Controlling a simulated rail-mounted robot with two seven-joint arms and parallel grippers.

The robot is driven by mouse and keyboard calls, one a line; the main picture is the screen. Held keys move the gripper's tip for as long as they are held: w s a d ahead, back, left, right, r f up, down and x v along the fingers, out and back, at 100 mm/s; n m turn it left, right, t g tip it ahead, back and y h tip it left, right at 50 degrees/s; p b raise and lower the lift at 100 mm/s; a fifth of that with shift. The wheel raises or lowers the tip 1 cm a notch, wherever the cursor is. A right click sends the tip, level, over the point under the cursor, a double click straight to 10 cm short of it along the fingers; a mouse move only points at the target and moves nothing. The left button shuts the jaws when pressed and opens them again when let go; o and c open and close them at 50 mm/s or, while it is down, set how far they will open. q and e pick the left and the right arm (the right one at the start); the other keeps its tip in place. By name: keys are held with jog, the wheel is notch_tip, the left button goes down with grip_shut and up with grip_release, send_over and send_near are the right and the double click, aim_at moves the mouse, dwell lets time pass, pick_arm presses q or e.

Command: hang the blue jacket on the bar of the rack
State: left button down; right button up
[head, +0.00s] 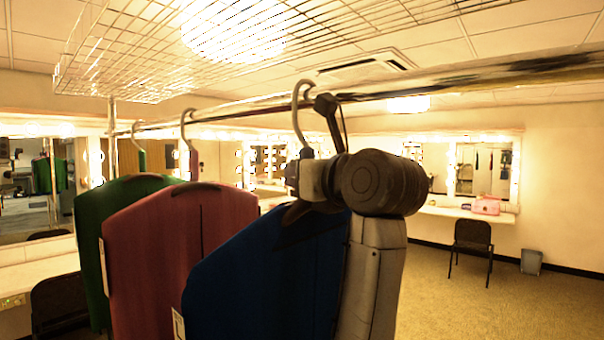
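The blue jacket (265,275) hangs upright from its hanger at the front of the row. The pale hanger hook (300,105) rises to the height of the rack's bar (450,83) and its curve overlaps the bar; I cannot tell for certain whether the bar bears it. My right gripper (306,182), on the arm from below right, appears shut on the hanger just under the hook. The gripper and wrist hide the hanger's neck and part of the jacket's right shoulder. My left gripper is not in view.
A red jacket (165,250) and a green jacket (92,225) hang farther along the bar, close behind the blue one. A wire shelf (130,75) lies above the bar. A chair (472,240) and a grey bin (531,262) stand at right; the floor there is clear.

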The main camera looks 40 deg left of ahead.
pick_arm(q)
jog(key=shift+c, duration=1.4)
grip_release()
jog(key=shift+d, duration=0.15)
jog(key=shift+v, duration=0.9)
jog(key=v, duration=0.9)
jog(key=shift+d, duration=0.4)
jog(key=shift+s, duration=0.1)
